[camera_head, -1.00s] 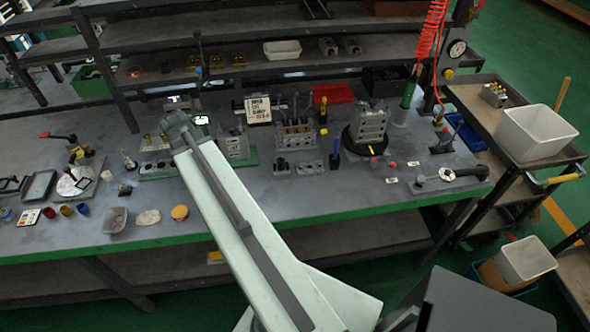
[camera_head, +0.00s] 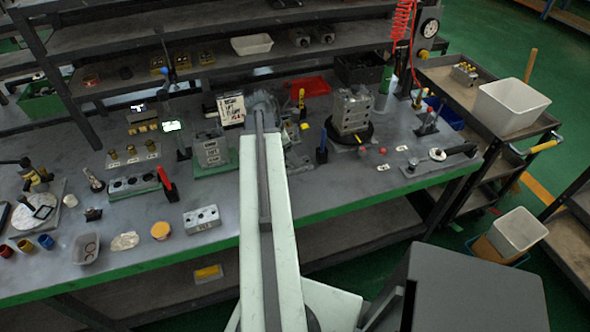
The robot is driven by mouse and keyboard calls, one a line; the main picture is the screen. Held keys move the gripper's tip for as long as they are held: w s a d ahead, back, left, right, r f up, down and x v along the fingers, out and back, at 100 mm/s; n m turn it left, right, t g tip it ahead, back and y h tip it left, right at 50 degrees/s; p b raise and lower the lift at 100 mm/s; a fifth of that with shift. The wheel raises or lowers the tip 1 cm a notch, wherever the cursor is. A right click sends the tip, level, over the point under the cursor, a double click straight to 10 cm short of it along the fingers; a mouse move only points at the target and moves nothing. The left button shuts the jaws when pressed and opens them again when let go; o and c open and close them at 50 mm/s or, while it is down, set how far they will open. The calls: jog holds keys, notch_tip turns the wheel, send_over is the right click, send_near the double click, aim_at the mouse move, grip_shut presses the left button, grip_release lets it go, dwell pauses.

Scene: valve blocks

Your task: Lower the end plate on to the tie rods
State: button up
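A grey valve-block stack (camera_head: 352,113) stands upright on a round black base (camera_head: 349,132) at the right of the bench's middle. A second grey block (camera_head: 212,149) stands on the bench left of my arm. A small grey block with two dark holes (camera_head: 202,218) lies near the front edge. I cannot tell which piece is the end plate, and no tie rods can be made out. My pale arm (camera_head: 264,215) reaches up the picture over the bench, its grey far joint left of the stack. My gripper is hidden behind the arm.
A red-handled tool (camera_head: 166,183) stands by a long holed block (camera_head: 133,187). A blue upright marker (camera_head: 321,150) stands left of the round base. A red tray (camera_head: 308,86) lies behind. The bench (camera_head: 340,186) is clear along its front right. Shelves rise at the back.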

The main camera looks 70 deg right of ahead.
jog(key=b+x, duration=0.4)
jog(key=x, duration=0.1)
jog(key=shift+w+a+f+b, duration=0.2)
jog(key=shift+a+b, duration=0.1)
jog(key=shift+b, duration=0.1)
jog(key=shift+s+d+f, duration=0.1)
jog(key=shift+r, duration=0.2)
grip_shut()
jog(key=shift+r, duration=0.15)
